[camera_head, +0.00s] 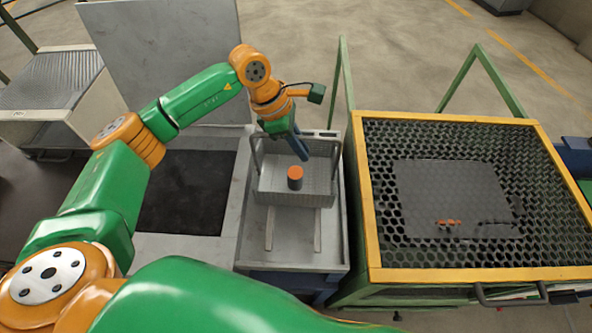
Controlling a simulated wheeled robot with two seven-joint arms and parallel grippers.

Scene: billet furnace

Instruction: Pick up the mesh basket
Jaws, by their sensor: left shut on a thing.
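The mesh basket (280,194) is a grey wire box with upright handles at its sides, in the middle of the head view. A short dark cylinder with an orange top (295,177) stands inside it. My left gripper (303,154) reaches down from above at the basket's back part and is shut on it; the exact contact is partly hidden by the fingers. The basket looks level over a grey tray (292,257) with two pale rails. I cannot tell whether it touches the rails. My right gripper is not in view.
A yellow-framed mesh-topped cart (445,274) stands close on the right, with small orange pieces (448,222) at its dark plate. A dark square opening (187,190) lies left of the tray, with a grey upright panel (160,60) behind. A ribbed grey unit (50,80) stands far left.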

